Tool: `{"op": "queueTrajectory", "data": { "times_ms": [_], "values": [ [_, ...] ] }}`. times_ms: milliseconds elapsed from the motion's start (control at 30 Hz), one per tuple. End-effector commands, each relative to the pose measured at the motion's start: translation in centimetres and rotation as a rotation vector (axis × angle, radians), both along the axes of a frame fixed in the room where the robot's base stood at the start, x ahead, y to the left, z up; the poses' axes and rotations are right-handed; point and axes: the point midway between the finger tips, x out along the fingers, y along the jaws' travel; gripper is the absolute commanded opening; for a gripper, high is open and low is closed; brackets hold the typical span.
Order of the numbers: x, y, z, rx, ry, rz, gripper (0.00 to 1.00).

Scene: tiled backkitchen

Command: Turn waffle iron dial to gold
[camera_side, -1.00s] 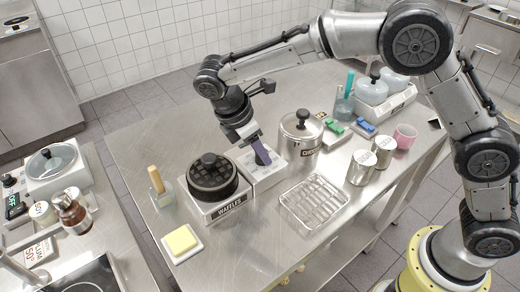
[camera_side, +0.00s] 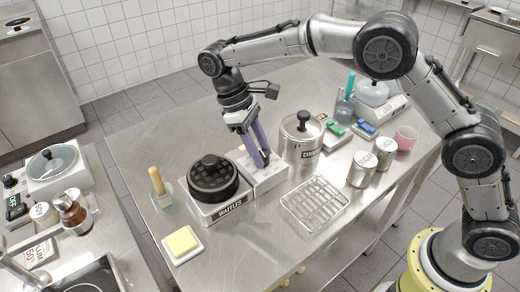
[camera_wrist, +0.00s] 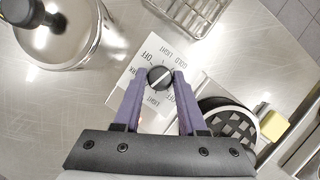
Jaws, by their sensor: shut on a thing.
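The waffle iron (camera_side: 212,212) has a round dark grid plate and a white control box (camera_side: 268,181) on its right. On the box, the wrist view shows a round black dial (camera_wrist: 160,77) with a white pointer line slanting from lower left to upper right. Printed labels surround it: GOLD and LIGHT above, with OFF and LIGHT also on the left and below. My gripper (camera_wrist: 160,74) is shut on the dial, with one purple finger on each side. My gripper also shows in the side view (camera_side: 260,163), over the box. Its fingers hide the dial there.
A lidded pot (camera_side: 301,135) stands close right of the control box. A wire rack (camera_side: 315,203) lies in front. Bare steel table lies behind.

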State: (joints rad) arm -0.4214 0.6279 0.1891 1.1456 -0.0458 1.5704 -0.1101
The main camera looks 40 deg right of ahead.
Motion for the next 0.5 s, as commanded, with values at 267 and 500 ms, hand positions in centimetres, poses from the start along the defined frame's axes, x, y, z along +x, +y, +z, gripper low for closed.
{"op": "queueTrajectory", "data": {
  "times_ms": [267, 500],
  "values": [
    [0.12, -0.01, 0.18, 0.004, -0.005, -0.116, 0.00],
    [0.13, -0.03, 0.18, 0.003, -0.005, -0.148, 0.00]
  ]
}}
